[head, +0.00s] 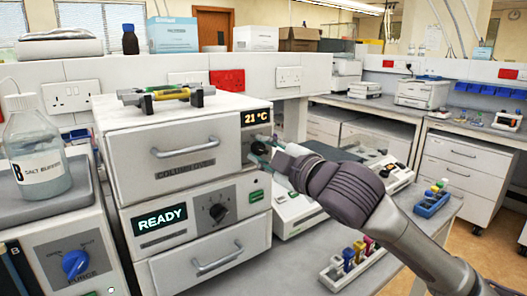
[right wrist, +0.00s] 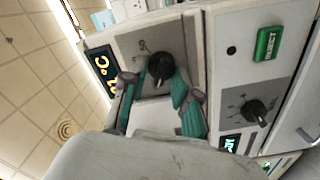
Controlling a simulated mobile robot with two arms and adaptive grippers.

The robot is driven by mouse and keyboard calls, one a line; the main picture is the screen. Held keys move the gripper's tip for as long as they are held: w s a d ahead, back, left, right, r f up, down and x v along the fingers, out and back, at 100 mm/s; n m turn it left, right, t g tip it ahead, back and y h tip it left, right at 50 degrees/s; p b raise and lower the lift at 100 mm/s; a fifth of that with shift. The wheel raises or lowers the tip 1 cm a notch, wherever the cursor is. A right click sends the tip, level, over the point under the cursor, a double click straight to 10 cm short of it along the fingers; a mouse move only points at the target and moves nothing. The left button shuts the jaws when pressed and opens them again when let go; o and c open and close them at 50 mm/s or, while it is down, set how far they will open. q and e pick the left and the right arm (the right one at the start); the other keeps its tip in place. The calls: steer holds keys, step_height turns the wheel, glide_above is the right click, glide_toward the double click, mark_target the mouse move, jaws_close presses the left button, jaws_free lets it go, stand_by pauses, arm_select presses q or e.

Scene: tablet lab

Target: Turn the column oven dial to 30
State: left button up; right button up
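The column oven (head: 165,160) is a white unit with a handled door and a display (head: 249,118) reading 21 °C. Its dark dial (right wrist: 160,67) sits on the panel beside that display (right wrist: 101,70) in the right wrist view. In the head view my right gripper mostly hides the dial. My right gripper (head: 263,148) is at this panel. In the right wrist view its two teal-padded fingers (right wrist: 155,88) are apart, one on each side of the dial. I cannot tell whether either touches it. My left gripper is in neither view.
Below the oven is a unit with a READY display (head: 161,219), another black dial (head: 217,212) and a green INJECT button (right wrist: 267,44). A salt buffer bottle (head: 37,150) stands left. A vial rack (head: 352,261) and a blue rack (head: 433,201) lie on the bench at right.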

jaws_close()
steer(key=m+p, duration=0.3)
steer(key=shift+r, duration=0.2)
steer(key=shift+w+d+m+p, duration=0.1)
steer(key=shift+m+p, duration=1.45)
steer(key=shift+m, duration=0.85)
steer(key=shift+f, duration=0.1)
steer(key=o, duration=0.7)
jaws_free()
